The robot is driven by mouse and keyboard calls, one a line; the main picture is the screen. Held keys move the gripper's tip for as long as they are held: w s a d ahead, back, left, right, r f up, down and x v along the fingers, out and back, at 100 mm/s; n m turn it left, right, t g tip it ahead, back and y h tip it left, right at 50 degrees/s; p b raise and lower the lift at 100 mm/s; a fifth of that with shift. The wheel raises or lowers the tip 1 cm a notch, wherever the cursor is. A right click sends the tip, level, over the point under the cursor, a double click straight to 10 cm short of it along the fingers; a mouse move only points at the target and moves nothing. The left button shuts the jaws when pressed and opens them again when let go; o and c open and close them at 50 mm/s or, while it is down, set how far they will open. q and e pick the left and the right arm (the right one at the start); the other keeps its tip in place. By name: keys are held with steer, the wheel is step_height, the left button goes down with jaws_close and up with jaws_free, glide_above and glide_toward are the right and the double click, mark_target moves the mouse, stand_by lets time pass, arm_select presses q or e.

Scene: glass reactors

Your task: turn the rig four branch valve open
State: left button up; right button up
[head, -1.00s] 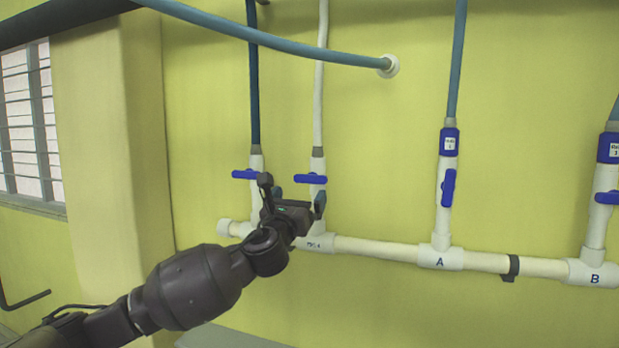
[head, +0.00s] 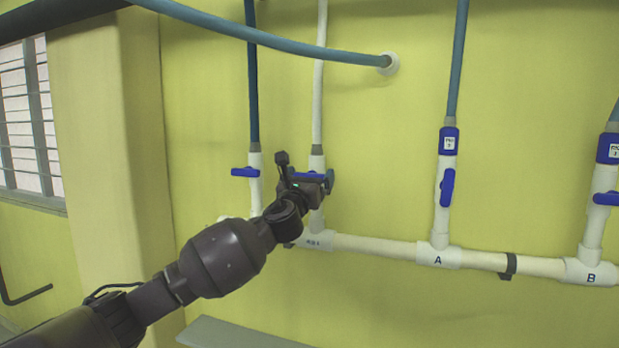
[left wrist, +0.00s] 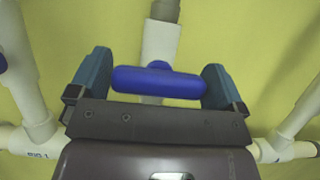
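A white branch pipe carries a blue valve handle (head: 308,174) that lies crosswise to the pipe, second from the left in the head view. The tee (head: 316,241) below has a label too small to read surely. My left gripper (head: 306,180) is in front of this handle and partly hides it. In the left wrist view the handle (left wrist: 158,82) lies between the two fingertips (left wrist: 157,85), which are spread wide near its two ends. I cannot tell whether they touch it. My right gripper is not in view.
Another crosswise blue handle (head: 245,172) is on the pipe just left. Branch A has a handle (head: 447,187) along its pipe; branch B has a crosswise handle (head: 606,198). A horizontal white pipe (head: 375,246) joins the branches. A blue hose (head: 270,43) hangs above.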

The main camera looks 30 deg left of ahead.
arm_select(q)
steer(key=c, duration=0.5)
steer(key=shift+n+y, duration=0.4)
steer(key=shift+n, duration=0.1)
steer(key=n+g+y, duration=0.1)
steer(key=n, duration=0.2)
steer(key=shift+n+y, duration=0.4)
steer(key=n+g+y, duration=0.1)
steer(key=n+y, duration=0.1)
steer(key=n, duration=0.3)
steer(key=n+g, duration=0.1)
steer(key=n, duration=0.2)
steer(key=n+g+y, duration=0.1)
steer(key=n+g, duration=0.1)
steer(key=n, duration=0.1)
steer(key=shift+n, duration=0.4)
steer(key=n+g, duration=0.2)
steer(key=n, duration=0.3)
steer(key=shift+f, duration=0.1)
steer(key=shift+a, duration=0.1)
